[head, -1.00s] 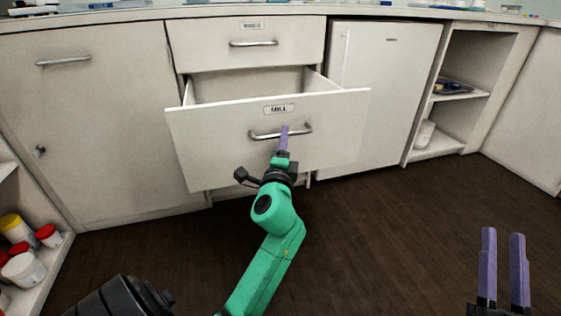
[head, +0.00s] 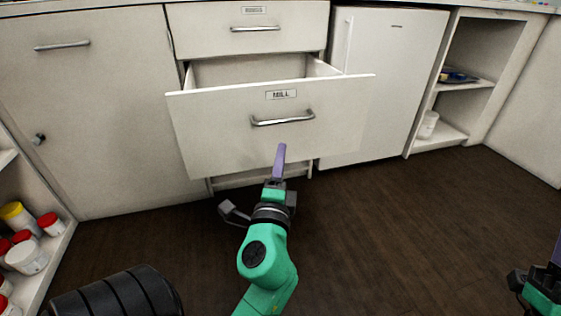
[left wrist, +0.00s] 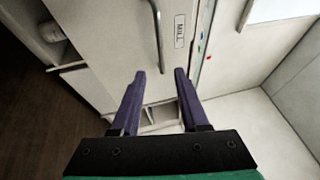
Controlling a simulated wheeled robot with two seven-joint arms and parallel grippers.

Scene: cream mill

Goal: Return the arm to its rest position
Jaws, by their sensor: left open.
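My left arm reaches in from the bottom of the head view. Its gripper (head: 280,160) is in front of the pulled-out drawer (head: 215,140) labelled MILL, just below the drawer's metal handle (head: 283,118). In the left wrist view the two purple fingers (left wrist: 158,85) are spread apart with nothing between them. The handle (left wrist: 157,35) lies beyond the fingertips, apart from them. My right gripper (head: 556,255) is only partly in the head view at the right edge, so its jaws cannot be judged.
A closed drawer (head: 290,38) is above the open one. A cupboard door (head: 90,130) is on the left and a small white fridge (head: 385,90) on the right. Red- and yellow-lidded jars (head: 25,256) stand on a low shelf at left. The dark floor (head: 400,230) is clear.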

